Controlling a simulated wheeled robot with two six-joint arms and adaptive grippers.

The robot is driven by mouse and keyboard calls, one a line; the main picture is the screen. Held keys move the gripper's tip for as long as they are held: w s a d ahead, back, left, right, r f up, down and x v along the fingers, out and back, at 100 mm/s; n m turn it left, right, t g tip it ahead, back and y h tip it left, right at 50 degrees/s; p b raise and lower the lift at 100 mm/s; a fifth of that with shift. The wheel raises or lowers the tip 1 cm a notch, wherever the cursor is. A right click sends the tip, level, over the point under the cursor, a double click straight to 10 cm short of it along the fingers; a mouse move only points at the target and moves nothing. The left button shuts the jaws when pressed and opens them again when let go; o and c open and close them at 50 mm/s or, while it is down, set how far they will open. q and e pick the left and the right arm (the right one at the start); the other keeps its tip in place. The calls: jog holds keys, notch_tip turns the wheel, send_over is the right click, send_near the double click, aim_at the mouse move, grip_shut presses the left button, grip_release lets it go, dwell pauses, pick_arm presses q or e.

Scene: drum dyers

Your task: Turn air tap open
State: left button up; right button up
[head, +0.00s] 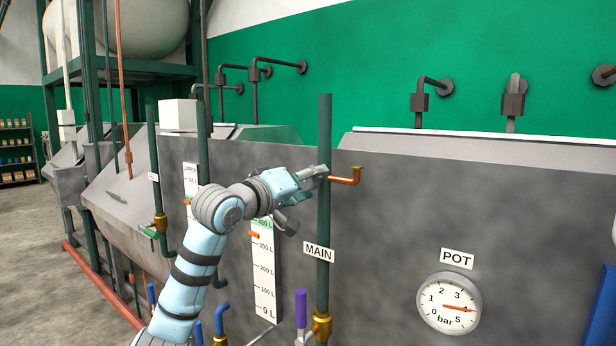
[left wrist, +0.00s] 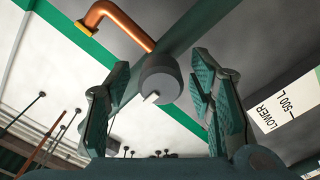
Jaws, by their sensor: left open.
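My left gripper (head: 308,182) is open beside the upright green pipe (head: 324,120) above the MAIN label (head: 318,252). In the left wrist view its two jaws (left wrist: 160,85) stand apart. A dark grey round knob or fitting (left wrist: 160,72) with a small white mark shows between them; contact cannot be told. A bent copper pipe (left wrist: 128,20) leads to this fitting, and it also shows in the head view (head: 346,180) right of the green pipe. Lower on the green pipe is a brass valve (head: 322,324) with a purple handle (head: 301,308). No label names the air tap.
The grey tank wall (head: 400,215) stands close behind the gripper. A white level scale (head: 264,275) is left of the green pipe, and a POT pressure gauge (head: 449,303) is at right. Another valve pipe (head: 157,190) stands further left.

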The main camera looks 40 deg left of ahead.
pick_arm(q)
jog(key=shift+f, duration=0.1)
jog(key=shift+w, duration=0.1)
jog(key=shift+c, duration=1)
grip_shut()
jog(key=c, duration=1)
grip_release()
jog(key=m+p, duration=0.4)
jog(key=m, duration=0.2)
jog(key=shift+p, duration=0.3)
jog(key=shift+o, duration=0.2)
jog(key=shift+m+p, duration=0.55)
jog(key=shift+m, duration=0.55)
jog(key=shift+f+m, duration=0.1)
jog(key=shift+m, duration=0.5)
grip_shut()
